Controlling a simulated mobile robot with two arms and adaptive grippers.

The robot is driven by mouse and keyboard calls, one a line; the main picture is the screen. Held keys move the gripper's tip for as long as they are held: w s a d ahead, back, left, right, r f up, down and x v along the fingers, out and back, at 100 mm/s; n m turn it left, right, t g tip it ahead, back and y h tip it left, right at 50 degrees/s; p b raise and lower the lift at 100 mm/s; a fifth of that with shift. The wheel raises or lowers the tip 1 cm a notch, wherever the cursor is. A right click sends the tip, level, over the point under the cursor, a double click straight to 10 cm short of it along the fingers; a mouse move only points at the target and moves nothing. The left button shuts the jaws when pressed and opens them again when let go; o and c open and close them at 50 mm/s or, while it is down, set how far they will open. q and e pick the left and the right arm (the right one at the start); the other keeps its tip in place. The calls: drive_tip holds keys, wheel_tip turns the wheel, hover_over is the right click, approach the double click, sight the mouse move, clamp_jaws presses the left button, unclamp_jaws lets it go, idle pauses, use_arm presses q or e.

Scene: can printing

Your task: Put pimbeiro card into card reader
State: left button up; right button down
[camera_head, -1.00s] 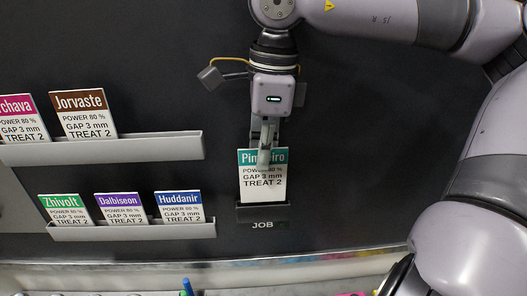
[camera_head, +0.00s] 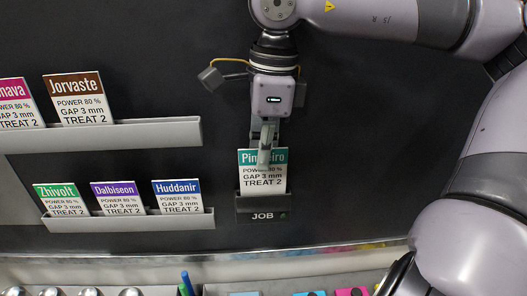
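The Pimbeiro card (camera_head: 250,180), white with a teal header, stands upright with its lower edge in the dark JOB card reader (camera_head: 264,205) on the wall. A small green light shows on the reader, to the right of the word JOB. My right gripper (camera_head: 264,160) points down in front of the card's top, with a finger covering the middle of its name. The finger gap is hidden by this angle, so I cannot tell if it still grips the card. My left gripper is not in view.
An upper rack (camera_head: 130,134) at left holds cards including Jorvaste (camera_head: 78,97). A lower rack (camera_head: 130,220) holds Zhivolt, Dalbiseon and Huddanir cards. A ledge (camera_head: 300,256) with pens and small coloured items runs below. The dark wall right of the reader is bare.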

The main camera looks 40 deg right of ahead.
drive_tip(key=shift+f+b, duration=0.6)
drive_tip(key=shift+f, duration=0.2)
drive_tip(key=c, duration=1.7)
unclamp_jaws()
drive_tip(key=shift+r, duration=0.1)
drive_tip(key=r, duration=1.2)
drive_tip(key=shift+s+d, duration=0.35)
drive_tip(key=shift+d, duration=0.05)
drive_tip(key=shift+f, duration=0.1)
